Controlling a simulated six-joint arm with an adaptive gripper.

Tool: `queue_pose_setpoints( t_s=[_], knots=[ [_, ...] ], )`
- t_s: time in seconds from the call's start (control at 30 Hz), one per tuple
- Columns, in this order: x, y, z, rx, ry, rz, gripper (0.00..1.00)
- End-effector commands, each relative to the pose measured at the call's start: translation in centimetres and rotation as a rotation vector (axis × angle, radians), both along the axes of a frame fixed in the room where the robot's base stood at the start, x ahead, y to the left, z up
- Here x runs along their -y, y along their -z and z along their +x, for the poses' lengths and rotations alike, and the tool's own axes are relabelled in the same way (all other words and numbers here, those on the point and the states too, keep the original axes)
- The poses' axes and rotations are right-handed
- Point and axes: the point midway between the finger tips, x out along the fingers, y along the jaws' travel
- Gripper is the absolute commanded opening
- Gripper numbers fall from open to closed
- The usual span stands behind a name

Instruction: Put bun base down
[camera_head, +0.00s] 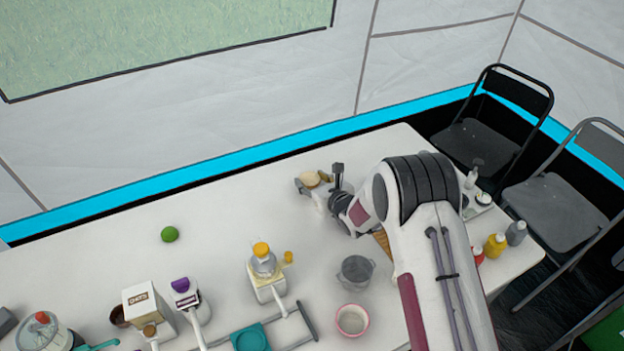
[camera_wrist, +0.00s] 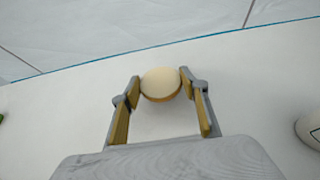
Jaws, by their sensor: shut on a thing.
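The bun base (camera_wrist: 160,83) is a round piece with a pale cream face and a brown edge. In the wrist view it sits between the fingertips of my gripper (camera_wrist: 163,88), touching on both sides. My gripper is shut on it. In the head view my gripper (camera_head: 314,183) is over the far part of the white table, with the pale bun base (camera_head: 310,179) at its tips. Whether the bun base touches the table cannot be told.
The white table (camera_head: 225,225) is bare around my gripper and to its left. A green lime (camera_head: 170,233) lies further left. A grey pot (camera_head: 355,272), a pink bowl (camera_head: 352,320) and a yellow-topped dispenser (camera_head: 264,265) stand nearer. Bottles (camera_head: 495,245) stand at right.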

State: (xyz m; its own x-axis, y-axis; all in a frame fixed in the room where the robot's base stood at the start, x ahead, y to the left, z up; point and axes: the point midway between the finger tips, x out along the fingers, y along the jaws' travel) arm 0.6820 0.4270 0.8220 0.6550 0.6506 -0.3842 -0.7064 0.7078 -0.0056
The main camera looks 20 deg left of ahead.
Motion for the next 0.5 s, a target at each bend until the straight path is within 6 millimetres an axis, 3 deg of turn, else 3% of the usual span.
queue_pose_setpoints(
  t_s=[0.17,0.2,0.23,0.5],
  knots=[
    [-0.01,0.12,0.01,0.001,0.0,0.001,0.32],
    [-0.01,0.13,0.01,0.0,0.0,0.0,0.52],
    [0.0,0.13,0.0,0.0,0.0,0.0,0.6],
    [0.0,0.12,0.0,0.0,0.0,0.0,0.61]
  ],
)
